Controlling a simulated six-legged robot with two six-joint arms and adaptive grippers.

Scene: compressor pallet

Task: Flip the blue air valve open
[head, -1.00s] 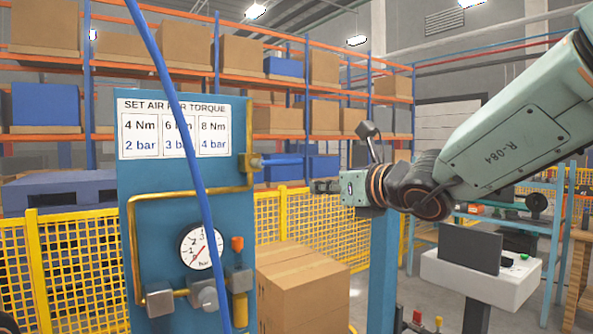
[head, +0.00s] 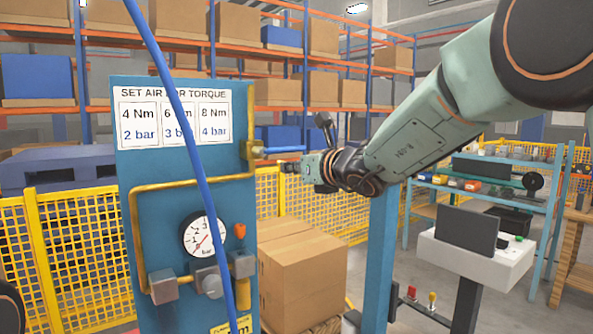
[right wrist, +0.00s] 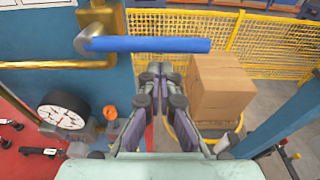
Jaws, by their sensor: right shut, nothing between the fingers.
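The blue air valve lever (head: 282,149) sticks out level to the right from its brass valve body (head: 252,150) on the edge of the blue panel. In the right wrist view the lever (right wrist: 150,44) lies crosswise beyond my fingertips, with the brass body (right wrist: 101,20) at its left end. My right gripper (head: 287,167) is just below the lever's outer part in the head view. In the right wrist view the gripper (right wrist: 155,70) is shut and empty, its tips a little apart from the lever in the picture. My left gripper is not in view.
A pressure gauge (head: 204,235) with its needle low and an orange knob (head: 239,230) are on the panel. A blue hose (head: 188,130) hangs in front of it. Cardboard boxes (head: 312,278) stand below my right gripper. A blue post (head: 381,260) stands to the right.

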